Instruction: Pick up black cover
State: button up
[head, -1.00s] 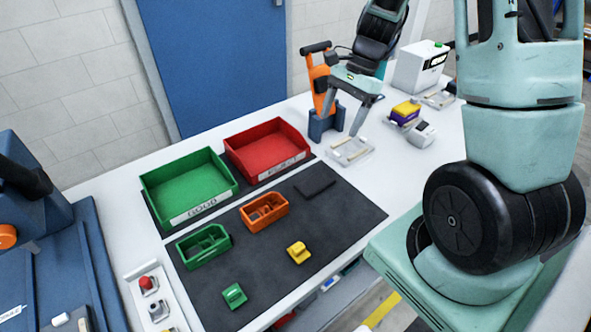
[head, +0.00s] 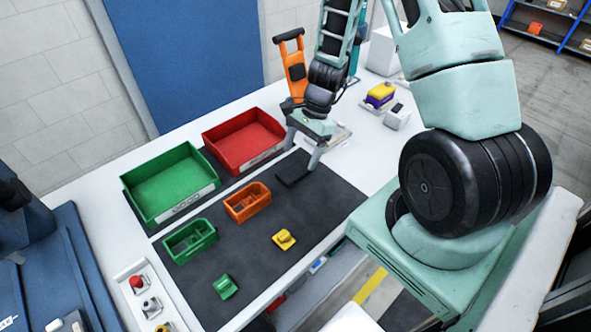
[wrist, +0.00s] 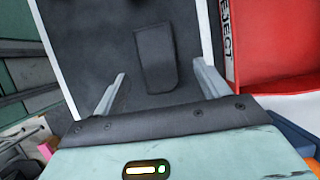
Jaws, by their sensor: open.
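The black cover (head: 294,168) is a thin dark rectangular piece lying flat on the dark mat (head: 330,190), just in front of the red bin. In the wrist view the black cover (wrist: 156,58) lies ahead of my gripper, roughly between the lines of its two fingers. My gripper (head: 302,150) is above the mat's back right edge, close to the cover. It is open and empty, its fingers (wrist: 160,84) spread wider than the cover. How high the fingertips stand above the mat is hard to tell.
The red bin (head: 243,140) and green bin (head: 170,185) stand behind the mat. An orange tray (head: 247,203), a green tray (head: 190,242), a yellow part (head: 284,240) and a green part (head: 225,287) are on it. An orange tool (head: 291,70) stands behind my gripper.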

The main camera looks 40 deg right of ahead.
aim_at(295, 170)
jog(key=shift+p+x, duration=0.35)
jog(key=shift+x, duration=1.7)
jog(key=shift+s, duration=0.15)
jog(key=c, duration=1.1)
jog(key=shift+o, duration=0.2)
jog(key=shift+r, duration=0.15)
